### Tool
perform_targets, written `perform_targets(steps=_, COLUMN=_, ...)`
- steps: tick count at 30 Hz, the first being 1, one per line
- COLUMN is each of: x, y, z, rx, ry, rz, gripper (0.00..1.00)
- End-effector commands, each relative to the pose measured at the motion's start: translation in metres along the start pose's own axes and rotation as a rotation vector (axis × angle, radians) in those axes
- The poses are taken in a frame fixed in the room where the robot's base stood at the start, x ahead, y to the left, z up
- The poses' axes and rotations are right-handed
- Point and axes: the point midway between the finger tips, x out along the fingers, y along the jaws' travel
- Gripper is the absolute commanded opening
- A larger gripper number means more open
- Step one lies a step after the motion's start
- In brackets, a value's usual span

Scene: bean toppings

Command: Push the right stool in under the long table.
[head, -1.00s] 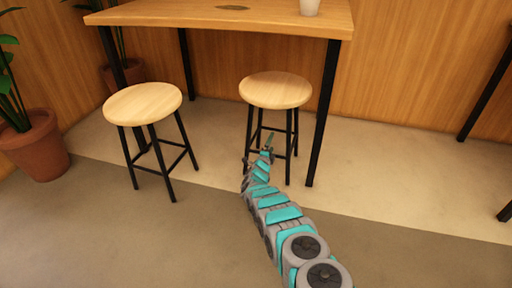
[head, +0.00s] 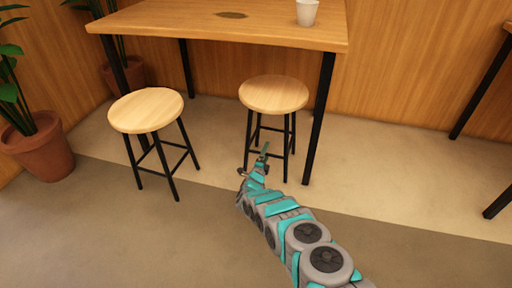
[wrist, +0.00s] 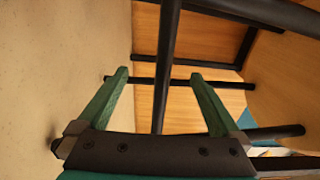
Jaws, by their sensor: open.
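The right stool (head: 273,95) has a round pale wood seat and black legs. It stands upright at the front of the long table (head: 160,22), just left of the table's right front leg (head: 318,120). Its whole seat shows below the tabletop edge. My gripper (head: 262,155) is low, at the near side of this stool's legs. In the wrist view my gripper (wrist: 160,82) has its two green fingers apart. A black bar (wrist: 166,50), likely a stool leg, runs between and beyond them. I cannot tell whether they touch it.
The left stool (head: 146,110) stands at the table's left front. A potted plant (head: 38,145) is at far left, another pot (head: 125,74) behind the table. A white cup (head: 306,12) is on the tabletop. Another table's leg (head: 482,95) is at right. The near floor is clear.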

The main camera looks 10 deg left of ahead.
Motion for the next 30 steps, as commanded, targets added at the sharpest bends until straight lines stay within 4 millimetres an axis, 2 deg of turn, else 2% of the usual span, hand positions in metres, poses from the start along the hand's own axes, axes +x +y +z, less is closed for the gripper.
perform_targets(steps=4, x=-0.015, y=-0.007, z=0.0, rx=0.0, ry=0.0, rz=-0.002, gripper=1.0)
perform_targets(steps=15, x=-0.052, y=-0.002, z=-0.001, rx=-0.002, ry=0.001, rz=0.001, gripper=1.0)
perform_targets(steps=30, x=-0.057, y=-0.001, z=0.0, rx=0.0, ry=0.0, rz=-0.002, gripper=1.0)
